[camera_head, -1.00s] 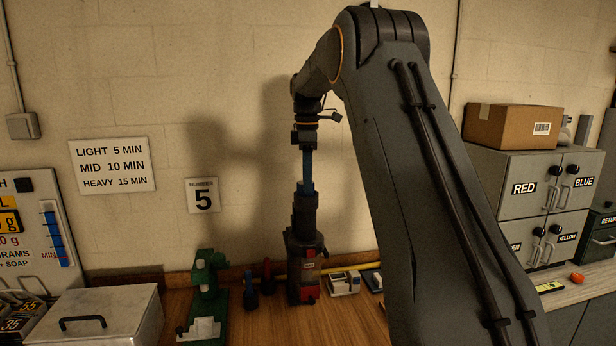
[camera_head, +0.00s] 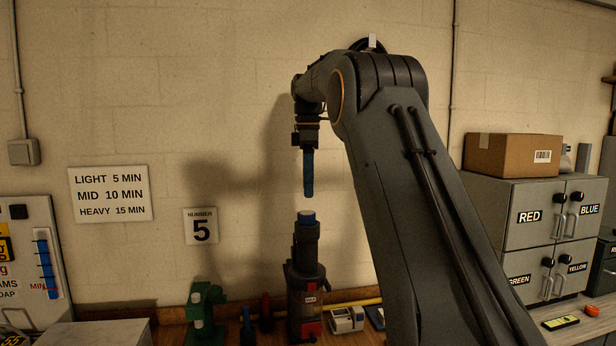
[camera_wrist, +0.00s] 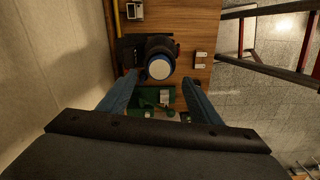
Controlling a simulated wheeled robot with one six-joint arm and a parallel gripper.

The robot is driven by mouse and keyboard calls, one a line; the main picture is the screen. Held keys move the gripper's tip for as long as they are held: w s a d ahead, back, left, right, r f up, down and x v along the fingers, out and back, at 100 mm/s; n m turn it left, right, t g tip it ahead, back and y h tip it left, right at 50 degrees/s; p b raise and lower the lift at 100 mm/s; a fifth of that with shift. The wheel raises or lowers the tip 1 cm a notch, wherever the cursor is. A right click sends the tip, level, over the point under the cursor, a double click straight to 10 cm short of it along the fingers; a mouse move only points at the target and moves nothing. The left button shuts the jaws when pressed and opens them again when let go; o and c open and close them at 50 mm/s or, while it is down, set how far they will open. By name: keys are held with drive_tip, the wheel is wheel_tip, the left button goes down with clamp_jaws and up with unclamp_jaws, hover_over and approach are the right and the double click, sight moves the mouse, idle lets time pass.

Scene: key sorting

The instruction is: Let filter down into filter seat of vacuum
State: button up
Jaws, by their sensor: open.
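The vacuum (camera_head: 306,290) stands upright on the bench, dark with a clear section and red parts. The filter (camera_head: 306,217) sits in the top opening of the vacuum, with its blue rim and pale top showing above the dark collar. In the wrist view the filter (camera_wrist: 159,68) is a white disc with a blue edge inside the dark round top. The filter seat itself is hidden beneath it. My gripper (camera_head: 308,194) is above the filter, apart from it, with blue fingers pointing down. In the wrist view its fingers (camera_wrist: 158,92) are spread wide and empty.
A green stand (camera_head: 205,312) is left of the vacuum. A small white device (camera_head: 347,318) is on its right. Grey cabinets (camera_head: 535,225) with colour labels carry a cardboard box (camera_head: 513,154). A metal box (camera_head: 100,334) is at lower left. The wall stands close behind.

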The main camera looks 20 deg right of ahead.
drive_tip(key=shift+r, duration=2.35)
